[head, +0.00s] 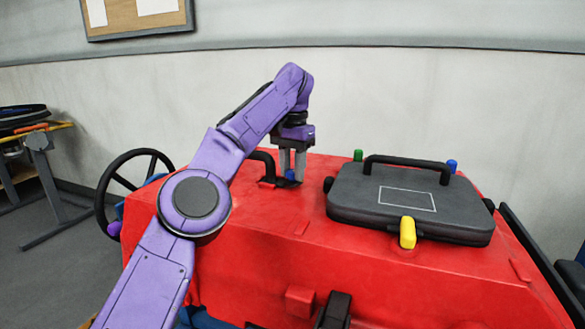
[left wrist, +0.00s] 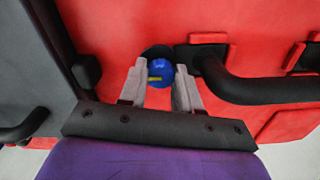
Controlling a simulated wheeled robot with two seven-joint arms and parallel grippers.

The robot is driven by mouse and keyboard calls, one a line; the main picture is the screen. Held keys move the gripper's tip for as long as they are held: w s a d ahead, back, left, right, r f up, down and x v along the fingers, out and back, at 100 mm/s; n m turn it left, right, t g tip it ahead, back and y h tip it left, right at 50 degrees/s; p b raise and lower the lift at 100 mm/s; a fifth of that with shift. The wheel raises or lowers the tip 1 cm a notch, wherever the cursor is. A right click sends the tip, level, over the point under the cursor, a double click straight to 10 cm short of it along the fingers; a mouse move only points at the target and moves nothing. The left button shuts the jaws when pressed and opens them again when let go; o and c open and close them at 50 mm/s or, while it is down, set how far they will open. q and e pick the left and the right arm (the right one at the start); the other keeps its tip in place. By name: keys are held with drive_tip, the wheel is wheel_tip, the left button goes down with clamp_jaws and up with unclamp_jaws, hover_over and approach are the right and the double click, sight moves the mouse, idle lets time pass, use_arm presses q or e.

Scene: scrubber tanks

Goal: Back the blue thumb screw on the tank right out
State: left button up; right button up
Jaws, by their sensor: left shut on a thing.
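The blue thumb screw (head: 290,174) is on top of the red tank (head: 250,255), left of the dark grey lid. My left gripper (head: 291,179) points down over it with its two grey fingers on either side, shut on it. In the left wrist view the round blue head of the screw (left wrist: 161,70) sits between the fingertips (left wrist: 160,84), with a small yellow mark on it. A dark round patch shows beside the screw. Its thread is hidden. My right gripper is not in view.
A black handle (head: 264,160) stands close beside the screw. The dark grey lid (head: 350,200) has a black handle and green (head: 358,155), blue (head: 452,165) and yellow (head: 407,233) fittings around it. A black steering wheel (head: 103,190) is at the left.

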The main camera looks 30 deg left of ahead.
sight(292, 171)
use_arm(q)
drive_tip(key=o, duration=1.1)
drive_tip(key=shift+f, duration=0.1)
drive_tip(key=shift+c, duration=0.2)
wheel_tip(292, 171, up, 11)
drive_tip(key=p, duration=1)
drive_tip(key=shift+f, duration=0.15)
